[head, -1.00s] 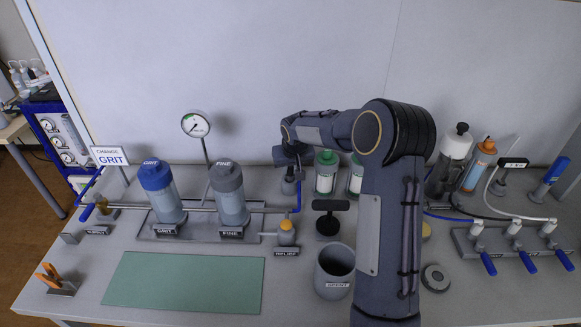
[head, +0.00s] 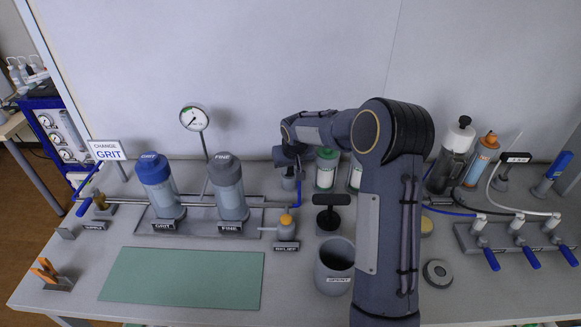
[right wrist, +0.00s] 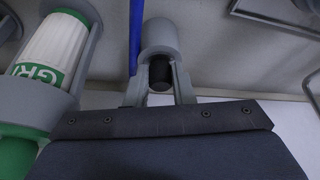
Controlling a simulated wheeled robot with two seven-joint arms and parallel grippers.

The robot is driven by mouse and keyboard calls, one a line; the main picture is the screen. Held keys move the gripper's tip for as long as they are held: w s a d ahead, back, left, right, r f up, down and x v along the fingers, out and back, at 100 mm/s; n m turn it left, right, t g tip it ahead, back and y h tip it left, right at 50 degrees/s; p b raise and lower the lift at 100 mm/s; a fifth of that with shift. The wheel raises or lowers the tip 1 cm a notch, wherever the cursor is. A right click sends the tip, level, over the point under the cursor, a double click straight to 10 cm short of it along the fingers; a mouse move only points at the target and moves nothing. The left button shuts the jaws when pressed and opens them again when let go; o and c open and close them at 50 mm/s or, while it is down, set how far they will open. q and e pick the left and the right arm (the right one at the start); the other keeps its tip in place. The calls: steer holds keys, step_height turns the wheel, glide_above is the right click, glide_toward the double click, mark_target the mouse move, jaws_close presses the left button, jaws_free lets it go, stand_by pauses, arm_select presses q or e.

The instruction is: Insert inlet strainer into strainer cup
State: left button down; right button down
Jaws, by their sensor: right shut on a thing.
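My right gripper (head: 289,170) reaches down behind the pipe's right end, by a small grey cylindrical fitting (head: 289,183). In the right wrist view the gripper (right wrist: 160,88) is shut on a small dark cylindrical piece (right wrist: 160,74), probably the inlet strainer's part. This piece lies at the near end of a grey round housing (right wrist: 159,38), which may be the strainer cup. I cannot tell how deep the piece sits in it. My forearm hides part of the bench, and my left gripper is not in view.
A blue tube (right wrist: 136,35) runs close beside the fingers. A green-capped cartridge (right wrist: 50,45) stands at the left of the wrist view. In the head view, a black T-handle (head: 332,200) and grey bin (head: 334,283) stand in front. The green mat (head: 180,280) is clear.

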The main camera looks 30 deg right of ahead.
steer(key=shift+f, duration=0.15)
steer(key=c, duration=1.2)
jaws_free()
steer(key=shift+o, duration=0.2)
steer(key=d+b+v, duration=0.1)
steer(key=v, duration=0.6)
steer(key=shift+a+r, duration=0.4)
steer(key=shift+a, duration=0.1)
steer(key=shift+s, duration=0.2)
